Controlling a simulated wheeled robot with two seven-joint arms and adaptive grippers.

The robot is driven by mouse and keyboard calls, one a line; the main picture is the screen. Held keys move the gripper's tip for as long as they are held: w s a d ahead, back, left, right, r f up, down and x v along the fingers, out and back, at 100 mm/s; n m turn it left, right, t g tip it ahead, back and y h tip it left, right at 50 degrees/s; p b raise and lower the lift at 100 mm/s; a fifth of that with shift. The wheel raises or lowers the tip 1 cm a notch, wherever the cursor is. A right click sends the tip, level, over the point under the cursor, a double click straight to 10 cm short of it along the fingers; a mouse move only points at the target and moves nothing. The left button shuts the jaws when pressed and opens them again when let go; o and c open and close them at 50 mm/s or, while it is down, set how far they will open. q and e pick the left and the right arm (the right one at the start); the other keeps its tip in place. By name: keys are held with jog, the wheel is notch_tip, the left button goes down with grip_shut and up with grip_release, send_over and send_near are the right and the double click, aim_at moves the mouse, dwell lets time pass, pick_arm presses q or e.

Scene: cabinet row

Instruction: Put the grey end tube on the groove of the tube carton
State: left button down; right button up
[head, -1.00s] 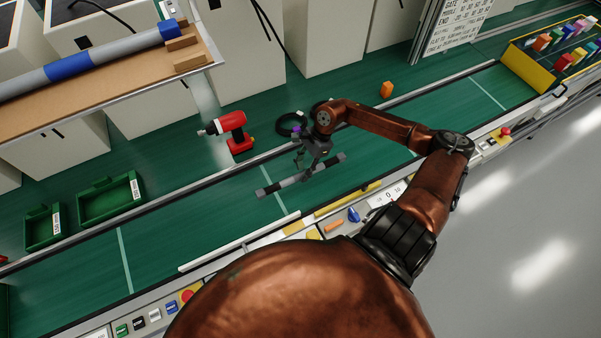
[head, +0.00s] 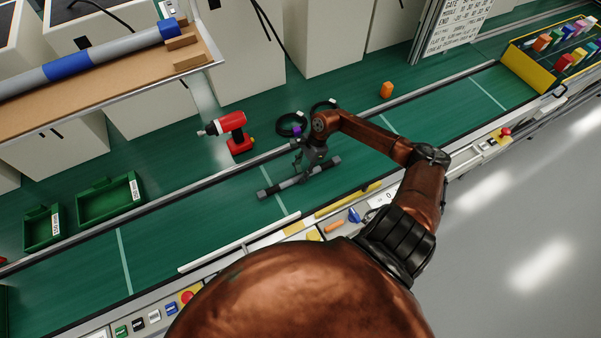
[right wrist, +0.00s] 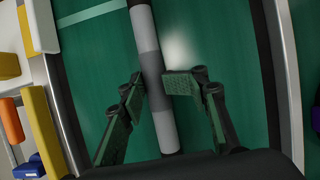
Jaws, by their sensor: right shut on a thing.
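A tube (head: 287,184) with light grey sections, a darker grey middle and dark ends is in my right gripper (head: 305,174). It lies across the green conveyor belt in the head view, at or just above the surface; I cannot tell if it touches. In the right wrist view the two green-padded fingers (right wrist: 156,88) close on the darker middle of the tube (right wrist: 143,28) from both sides. My left gripper is not in view.
A red drill (head: 232,128) and black cable rings (head: 291,124) are beyond the belt rail. Green trays (head: 108,204) stand at the left. A yellow crate (head: 535,70) is at the far right.

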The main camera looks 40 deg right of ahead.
jog(key=o, duration=1.4)
jog(key=shift+f, duration=0.1)
